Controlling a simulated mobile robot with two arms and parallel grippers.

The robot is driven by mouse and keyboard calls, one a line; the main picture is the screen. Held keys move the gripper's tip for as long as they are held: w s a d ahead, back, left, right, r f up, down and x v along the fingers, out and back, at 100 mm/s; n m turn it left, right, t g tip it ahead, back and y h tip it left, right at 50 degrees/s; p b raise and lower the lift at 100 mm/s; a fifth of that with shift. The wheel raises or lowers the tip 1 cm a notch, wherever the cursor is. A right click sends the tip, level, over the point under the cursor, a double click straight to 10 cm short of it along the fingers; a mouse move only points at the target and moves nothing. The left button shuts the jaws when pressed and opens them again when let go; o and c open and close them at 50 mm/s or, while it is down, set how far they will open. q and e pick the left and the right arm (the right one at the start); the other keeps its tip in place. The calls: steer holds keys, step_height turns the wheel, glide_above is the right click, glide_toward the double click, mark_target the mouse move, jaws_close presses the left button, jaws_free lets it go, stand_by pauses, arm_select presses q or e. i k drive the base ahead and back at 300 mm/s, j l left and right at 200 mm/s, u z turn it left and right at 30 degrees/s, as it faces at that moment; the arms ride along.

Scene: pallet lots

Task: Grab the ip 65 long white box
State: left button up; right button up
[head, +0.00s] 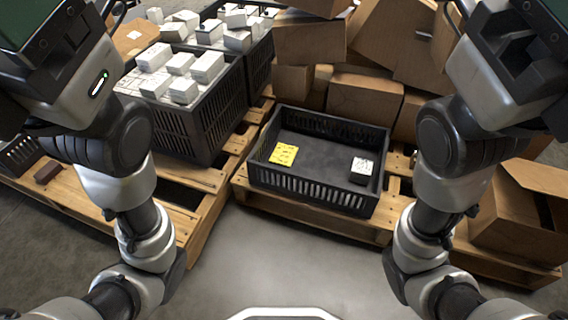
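Several white boxes (207,66) lie loosely in a deep black crate (190,125) at the left, on a pallet. More white boxes (238,40) lie in a second black crate (260,66) behind it. The print on the boxes is too small to read, so I cannot tell which is marked ip 65. A small box with a white printed top (362,166) and dark sides stands in the shallow black crate (312,190) at the centre. My two arms rise at the left and right edges; the gripper fingers do not show.
A yellow printed item (284,153) lies in the shallow crate, which has much bare floor. Brown cartons (365,98) are piled behind it. An open carton (518,215) stands at the right. Wooden pallets (290,207) bear the crates; the grey floor in front is clear.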

mark_target(208, 66)
steer(key=i+u, duration=0.4)
steer(key=i+l+u, duration=0.25)
steer(key=i+u, duration=0.2)
